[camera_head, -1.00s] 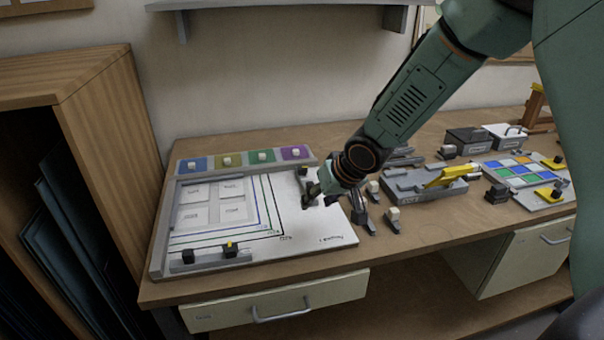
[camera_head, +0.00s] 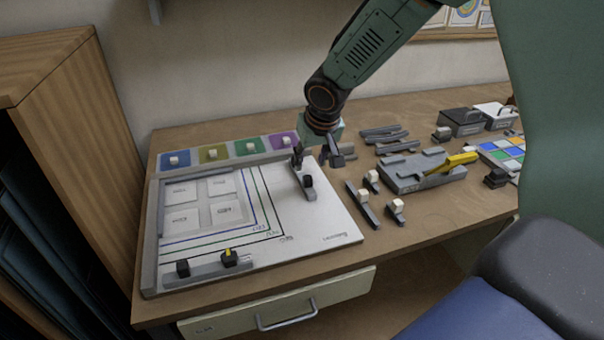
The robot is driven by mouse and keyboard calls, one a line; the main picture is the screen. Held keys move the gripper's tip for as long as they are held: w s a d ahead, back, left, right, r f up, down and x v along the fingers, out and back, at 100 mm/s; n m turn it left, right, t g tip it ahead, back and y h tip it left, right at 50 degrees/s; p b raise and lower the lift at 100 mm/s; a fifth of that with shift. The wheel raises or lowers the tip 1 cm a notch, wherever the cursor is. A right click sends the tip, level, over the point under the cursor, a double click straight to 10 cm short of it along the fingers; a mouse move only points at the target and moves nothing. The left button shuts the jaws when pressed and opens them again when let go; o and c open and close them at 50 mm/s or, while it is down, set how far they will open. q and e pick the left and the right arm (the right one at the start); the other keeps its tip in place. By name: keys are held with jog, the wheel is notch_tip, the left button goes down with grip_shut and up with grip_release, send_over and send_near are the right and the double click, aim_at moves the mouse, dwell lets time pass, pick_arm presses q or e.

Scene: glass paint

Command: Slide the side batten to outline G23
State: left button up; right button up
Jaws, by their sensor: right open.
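The side batten (camera_head: 303,181) is a short grey bar with black knobs. It lies on the right part of the white board (camera_head: 325,222), to the right of the nested outlines and apart from them. Blue, green and black outlines (camera_head: 262,205) surround four pale panes (camera_head: 202,201). Small labels sit at their front right corners, too small to read surely. My left gripper is not in view.
A front batten (camera_head: 206,270) with a black and a yellow-topped knob lies along the board's front edge. Coloured squares with white knobs (camera_head: 212,154) line the back. Loose knobbed bars (camera_head: 362,204) and a grey block with a yellow tool (camera_head: 418,170) stand to the right.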

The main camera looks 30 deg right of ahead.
aim_at(307, 177)
jog(key=f, duration=0.1)
jog(key=d+f, duration=0.1)
jog(key=f, duration=0.1)
jog(key=shift+w, duration=0.1)
jog(key=x, duration=0.4)
jog(key=shift+w+a+p, duration=0.35)
jog(key=shift+w, duration=0.05)
jog(key=shift+s+d+f, duration=0.15)
jog(key=shift+s+d, duration=0.05)
jog(key=shift+d, duration=0.1)
jog(key=shift+w+a, duration=0.15)
jog(key=shift+a, duration=0.05)
jog(key=shift+c, duration=0.3)
jog(key=shift+w+a, duration=0.1)
jog(key=shift+w, duration=0.05)
jog(key=shift+c, duration=1.4)
jog(key=shift+s, duration=0.2)
jog(key=c, duration=0.5)
jog(key=shift+w, duration=0.1)
grip_shut()
